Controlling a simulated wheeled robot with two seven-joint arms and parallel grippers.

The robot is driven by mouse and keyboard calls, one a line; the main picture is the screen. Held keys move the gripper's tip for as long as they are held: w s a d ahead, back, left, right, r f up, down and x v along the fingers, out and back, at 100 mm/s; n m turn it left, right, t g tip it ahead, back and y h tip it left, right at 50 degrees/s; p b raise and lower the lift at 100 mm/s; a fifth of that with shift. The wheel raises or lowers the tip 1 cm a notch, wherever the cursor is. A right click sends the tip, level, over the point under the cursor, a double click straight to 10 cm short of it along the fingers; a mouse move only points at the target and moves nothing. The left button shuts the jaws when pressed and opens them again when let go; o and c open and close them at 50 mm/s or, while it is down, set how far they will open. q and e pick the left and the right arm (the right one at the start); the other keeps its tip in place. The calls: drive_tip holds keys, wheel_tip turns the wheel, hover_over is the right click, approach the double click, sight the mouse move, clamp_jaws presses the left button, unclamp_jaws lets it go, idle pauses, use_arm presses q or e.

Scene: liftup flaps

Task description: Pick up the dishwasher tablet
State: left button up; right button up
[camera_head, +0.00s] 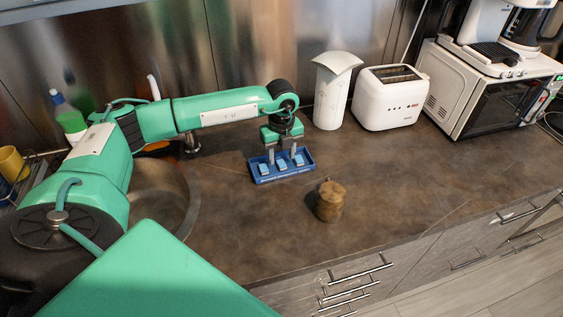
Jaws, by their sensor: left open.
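Several small light-blue dishwasher tablets (281,164) sit in a blue tray (284,177) on the dark countertop. My left gripper (282,156) points down over the tray. Its two fingers are apart, with their tips close to the tablets. A tablet lies between or just below the fingertips; whether the fingers touch it is too small to tell. My right gripper is not in view.
A brown jar (330,201) stands in front and to the right of the tray. A white container (331,92), a toaster (390,97) and a microwave (481,92) stand along the back wall. A sink (163,196) is at the left. The counter's right front is clear.

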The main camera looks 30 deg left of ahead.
use_arm(q)
drive_tip(key=shift+f, duration=1.25)
clamp_jaws()
drive_tip(key=shift+r, duration=0.15)
